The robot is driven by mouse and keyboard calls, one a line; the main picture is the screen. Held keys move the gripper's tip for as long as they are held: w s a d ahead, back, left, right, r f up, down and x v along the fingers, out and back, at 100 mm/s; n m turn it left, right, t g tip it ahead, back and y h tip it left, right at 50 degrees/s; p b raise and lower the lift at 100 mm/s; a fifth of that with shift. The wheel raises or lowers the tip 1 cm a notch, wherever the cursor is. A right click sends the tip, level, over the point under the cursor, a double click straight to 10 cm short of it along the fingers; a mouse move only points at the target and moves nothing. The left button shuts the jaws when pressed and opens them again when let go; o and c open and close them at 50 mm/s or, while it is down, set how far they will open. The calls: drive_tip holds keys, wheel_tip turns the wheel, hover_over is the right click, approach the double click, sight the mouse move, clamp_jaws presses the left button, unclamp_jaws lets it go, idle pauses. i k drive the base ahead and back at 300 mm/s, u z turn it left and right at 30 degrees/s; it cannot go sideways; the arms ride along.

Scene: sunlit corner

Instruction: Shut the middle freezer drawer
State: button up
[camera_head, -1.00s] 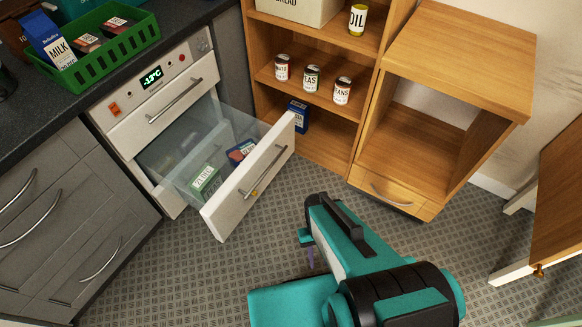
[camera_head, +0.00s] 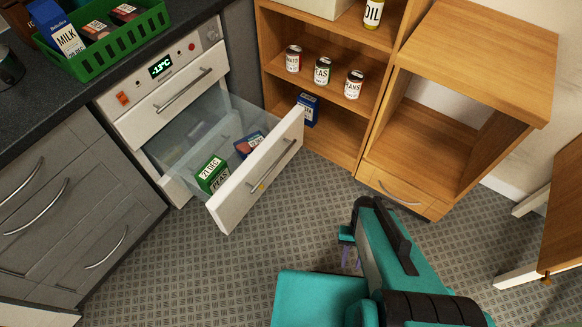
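The freezer (camera_head: 204,33) is a white unit under the dark counter, with a display reading about -13°C. Its middle drawer (camera_head: 233,201) is pulled well out, with a white front, a bar handle (camera_head: 262,166) and clear sides. Inside lie a green peas box (camera_head: 211,174) and a blue and red box (camera_head: 247,145). The top drawer (camera_head: 172,97) is shut. The lower part is mostly hidden behind the open drawer. My gripper (camera_head: 350,257) is low over the floor, right of the drawer front and apart from it. My arm partly hides it, and its opening is unclear.
A wooden shelf (camera_head: 330,128) with several cans stands behind the drawer, and a wooden cabinet (camera_head: 470,60) is at right. Grey cupboards (camera_head: 60,200) are at left. A wooden door or panel (camera_head: 562,215) juts in at far right. Tiled floor (camera_head: 220,275) in front is clear.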

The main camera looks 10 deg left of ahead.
sight(232, 202)
drive_tip(key=k, duration=1.35)
drive_tip(key=u, duration=0.65)
drive_tip(key=i, duration=1.5)
drive_tip(key=u, duration=0.25)
